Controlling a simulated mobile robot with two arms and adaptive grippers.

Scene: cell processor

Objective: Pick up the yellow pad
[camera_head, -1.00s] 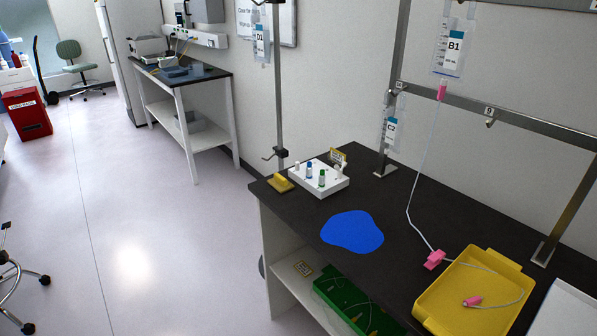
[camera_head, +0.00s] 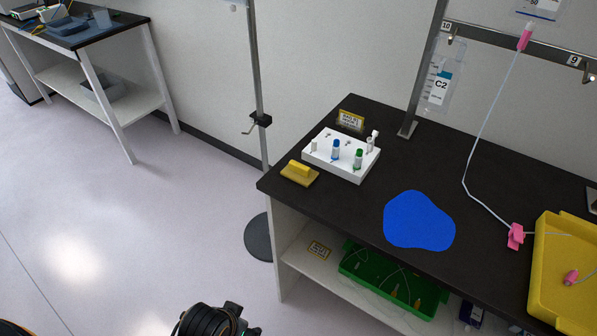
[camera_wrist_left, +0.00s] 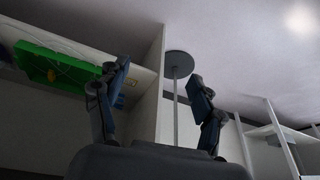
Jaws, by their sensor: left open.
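The yellow pad (camera_head: 299,173) is a small flat block with a raised grip on top. It lies on the near left corner of the dark tabletop (camera_head: 480,265) in the head view, beside the white vial rack. My left gripper (camera_wrist_left: 155,88) is open in the left wrist view, with nothing between its two dark fingers. The pad cannot be made out there. In the head view a black part of my left arm shows at the bottom edge, below and left of the pad and apart from it. My right gripper is not in view.
The white rack (camera_head: 338,167) holds several vials. A blue spill (camera_head: 418,221) and a yellow tray (camera_head: 563,270) lie to the right. A pole (camera_head: 259,110) stands behind the table corner. A green tray (camera_head: 388,286) sits on the lower shelf. The floor at left is clear.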

